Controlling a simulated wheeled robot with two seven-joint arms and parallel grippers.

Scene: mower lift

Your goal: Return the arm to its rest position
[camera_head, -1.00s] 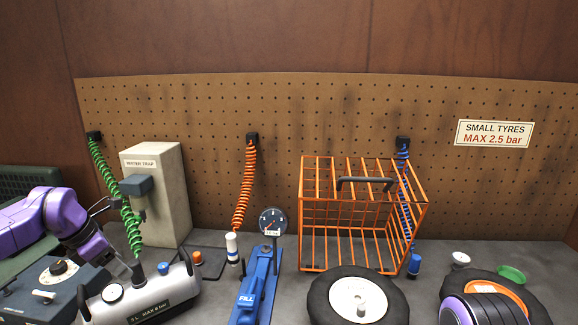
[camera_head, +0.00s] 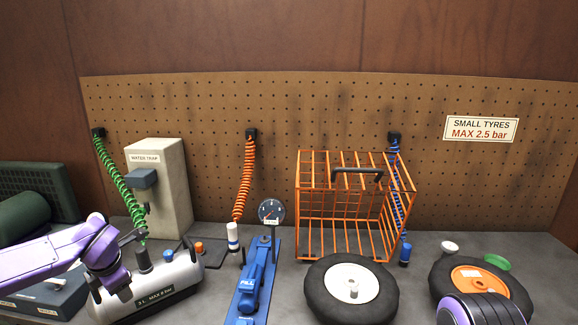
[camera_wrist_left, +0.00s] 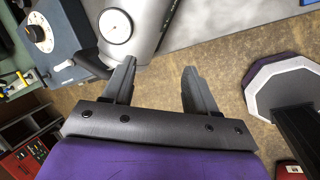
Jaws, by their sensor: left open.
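My left arm comes in purple from the lower left of the head view.
A grey water trap (camera_head: 170,190) stands behind the tank. A blue foot pump (camera_head: 252,285), an orange wire cage (camera_head: 350,225), a tyre (camera_head: 325,300) and another tyre with an orange hub (camera_head: 500,268) occupy the bench. A blue-grey box (camera_wrist_left: 55,30) with a dial adjoins the tank.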

